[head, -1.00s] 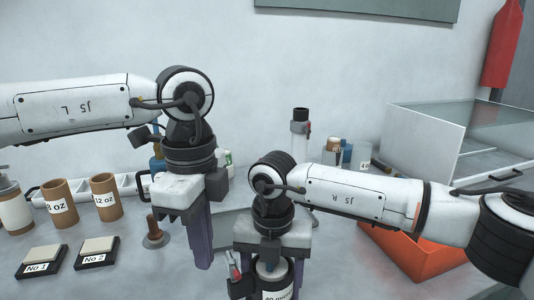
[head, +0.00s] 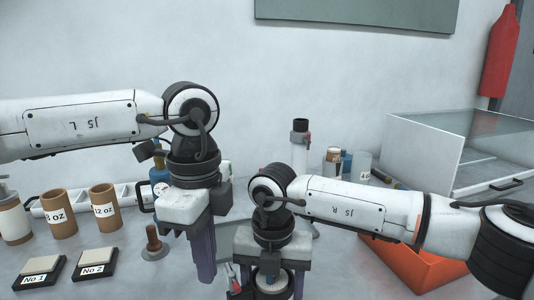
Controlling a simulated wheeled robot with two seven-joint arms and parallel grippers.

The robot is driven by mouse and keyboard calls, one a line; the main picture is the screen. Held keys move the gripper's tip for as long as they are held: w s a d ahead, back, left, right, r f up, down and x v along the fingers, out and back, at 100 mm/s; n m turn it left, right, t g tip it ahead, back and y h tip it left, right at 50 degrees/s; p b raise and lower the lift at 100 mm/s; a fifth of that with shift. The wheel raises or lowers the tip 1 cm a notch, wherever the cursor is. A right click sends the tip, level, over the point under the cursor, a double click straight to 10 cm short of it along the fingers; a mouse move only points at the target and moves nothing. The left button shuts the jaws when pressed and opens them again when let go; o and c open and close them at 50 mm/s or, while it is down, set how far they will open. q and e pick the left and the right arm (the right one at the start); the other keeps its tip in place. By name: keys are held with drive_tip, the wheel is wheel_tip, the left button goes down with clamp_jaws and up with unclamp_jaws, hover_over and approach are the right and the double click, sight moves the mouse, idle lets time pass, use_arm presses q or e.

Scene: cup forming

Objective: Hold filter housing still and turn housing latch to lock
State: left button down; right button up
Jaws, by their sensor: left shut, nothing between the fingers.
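The filter housing (head: 269,283) is a dark-topped cylinder at the bottom edge of the head view, with its lower part cut off. My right gripper (head: 270,288) points down over it, with a finger at each side. I cannot tell whether the fingers touch it. A small red-tipped piece (head: 233,278), possibly the housing latch, shows just left of the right gripper. My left gripper (head: 204,272) points down, shut and empty, to the left of that piece and apart from it.
A brown tamper-like tool (head: 154,243) stands left of my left gripper. Two small blocks, No 1 (head: 40,271) and No 2 (head: 95,262), and cardboard cups (head: 60,215) are further left. An orange bin (head: 415,262) lies under my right arm. A clear-topped case (head: 460,150) stands at the right.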

use_arm(q)
drive_tip(key=shift+d, duration=0.35)
idle(0.3)
drive_tip(key=shift+w, duration=0.3)
drive_tip(key=shift+w, duration=0.75)
drive_tip(key=shift+w+d, duration=0.25)
drive_tip(key=shift+w, duration=0.05)
idle(0.3)
drive_tip(key=shift+a, duration=0.15)
wheel_tip(320, 180, up, 6)
drive_tip(key=shift+w+a, duration=0.2)
idle(0.6)
